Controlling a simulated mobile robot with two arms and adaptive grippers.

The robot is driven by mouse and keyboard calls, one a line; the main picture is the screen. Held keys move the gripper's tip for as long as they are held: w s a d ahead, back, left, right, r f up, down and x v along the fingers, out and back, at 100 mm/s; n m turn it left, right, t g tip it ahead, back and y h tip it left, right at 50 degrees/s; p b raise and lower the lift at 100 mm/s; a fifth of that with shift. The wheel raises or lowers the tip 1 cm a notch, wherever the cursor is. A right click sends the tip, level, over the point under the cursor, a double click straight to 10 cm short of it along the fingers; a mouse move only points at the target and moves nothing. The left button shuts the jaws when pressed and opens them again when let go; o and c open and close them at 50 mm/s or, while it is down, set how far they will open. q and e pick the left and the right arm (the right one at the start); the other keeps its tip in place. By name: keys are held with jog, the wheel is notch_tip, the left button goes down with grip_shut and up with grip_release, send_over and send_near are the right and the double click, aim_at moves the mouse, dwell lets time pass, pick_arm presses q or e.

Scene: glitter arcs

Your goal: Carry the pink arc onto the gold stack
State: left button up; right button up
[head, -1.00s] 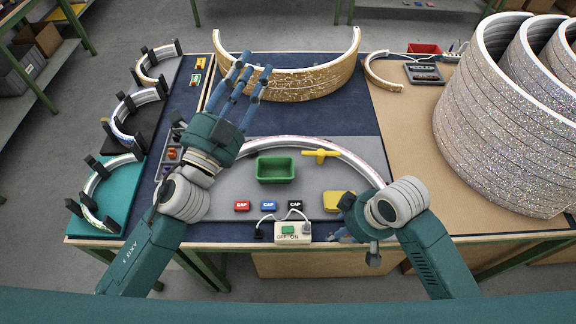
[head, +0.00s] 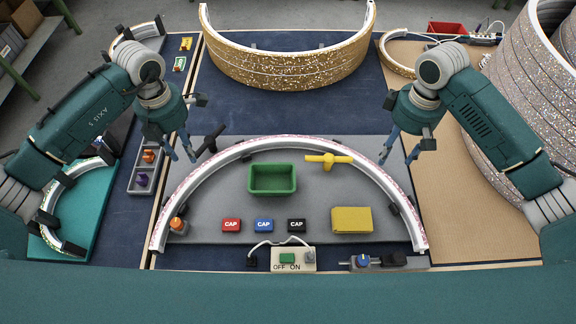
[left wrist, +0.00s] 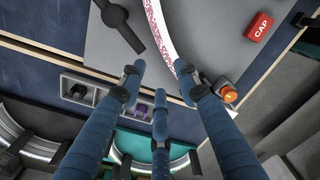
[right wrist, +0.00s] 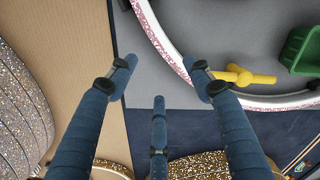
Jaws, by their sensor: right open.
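The pink arc (head: 285,143), white on top with a pink glitter outer face, lies on the grey board as a wide half-ring. The gold stack (head: 290,72) stands behind it, a curved gold-glitter wall with a white top. My left gripper (head: 181,154) is open and empty above the arc's left side; the arc's pink edge (left wrist: 158,30) runs just beyond its fingertips in the left wrist view. My right gripper (head: 401,157) is open and empty near the arc's right side. In the right wrist view the arc (right wrist: 160,38) passes by one fingertip.
Inside the arc are a green tray (head: 272,192), a yellow tool (head: 328,160), a yellow block (head: 351,220) and coloured caps (head: 264,225). A switch box (head: 293,259) sits at the front edge. Tall glitter rings (head: 520,100) stand at right. Blue mat is clear between arc and stack.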

aim_at(193, 173)
pick_arm(q)
jog(key=f, duration=0.1)
jog(key=s+f, duration=0.1)
jog(key=shift+s+d+f, duration=0.1)
jog(key=shift+s+f, duration=0.1)
jog(key=shift+f, duration=0.1)
pick_arm(e)
jog(key=s+f, duration=0.1)
jog(key=f, duration=0.1)
jog(key=shift+s+f, duration=0.3)
jog(key=shift+s, duration=0.05)
pick_arm(q)
notch_tip(193, 173, down, 6)
jog(key=shift+s+f, duration=0.15)
pick_arm(e)
notch_tip(193, 173, down, 6)
jog(key=shift+s+f, duration=0.15)
pick_arm(q)
jog(key=shift+f, duration=0.6)
pick_arm(e)
jog(key=shift+f, duration=0.6)
pick_arm(q)
jog(key=shift+r, duration=0.1)
